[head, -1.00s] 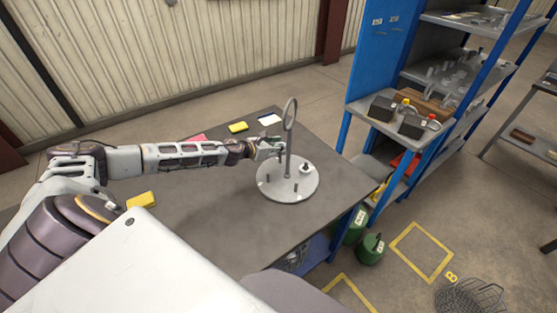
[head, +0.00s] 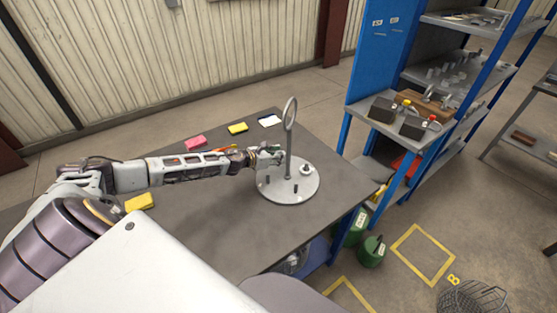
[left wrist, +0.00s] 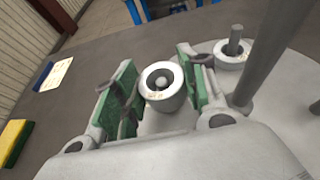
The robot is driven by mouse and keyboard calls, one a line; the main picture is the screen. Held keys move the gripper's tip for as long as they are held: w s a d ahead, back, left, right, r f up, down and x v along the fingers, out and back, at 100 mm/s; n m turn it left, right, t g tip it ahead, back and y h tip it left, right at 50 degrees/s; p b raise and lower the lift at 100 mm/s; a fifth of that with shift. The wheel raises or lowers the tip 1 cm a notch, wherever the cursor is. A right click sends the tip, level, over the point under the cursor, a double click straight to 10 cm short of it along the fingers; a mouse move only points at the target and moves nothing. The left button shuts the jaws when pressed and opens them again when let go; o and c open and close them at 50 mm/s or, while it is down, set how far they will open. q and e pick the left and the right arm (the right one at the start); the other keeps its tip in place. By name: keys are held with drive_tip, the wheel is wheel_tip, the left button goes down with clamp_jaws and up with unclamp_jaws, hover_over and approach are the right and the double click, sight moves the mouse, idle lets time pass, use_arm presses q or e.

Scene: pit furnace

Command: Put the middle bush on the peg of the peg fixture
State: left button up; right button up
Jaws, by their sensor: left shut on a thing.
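My left gripper (head: 270,156) is at the far left edge of the round grey peg fixture (head: 306,190), left of its tall post with a ring on top (head: 289,120). In the left wrist view its two green-padded fingers are shut on a pale metal bush (left wrist: 163,101). A rounded peg top (left wrist: 162,82) shows inside the bush's hole. I cannot tell how far the bush is down around that peg. Another bush (left wrist: 232,55) sits around a peg on the fixture, and it also shows in the head view (head: 306,169). Two short bare pegs stand at the front. My right gripper is out of view.
On the grey table (head: 220,220) lie a pink block (head: 195,143), a yellow block (head: 238,129), a nearer yellow block (head: 139,202) and a white card (head: 270,120). A blue shelf unit (head: 377,90) stands right of the table. The table's front middle is clear.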

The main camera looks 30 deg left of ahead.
use_arm(q)
drive_tip(key=shift+f, duration=1.05)
drive_tip(key=shift+f+b, duration=0.15)
drive_tip(key=shift+b, duration=0.15)
drive_tip(key=o, duration=1)
drive_tip(key=shift+c, duration=0.2)
drive_tip(key=shift+s, duration=0.1)
drive_tip(key=shift+v, duration=0.85)
drive_tip(key=shift+b+v, duration=0.65)
drive_tip(key=shift+v, duration=2.65)
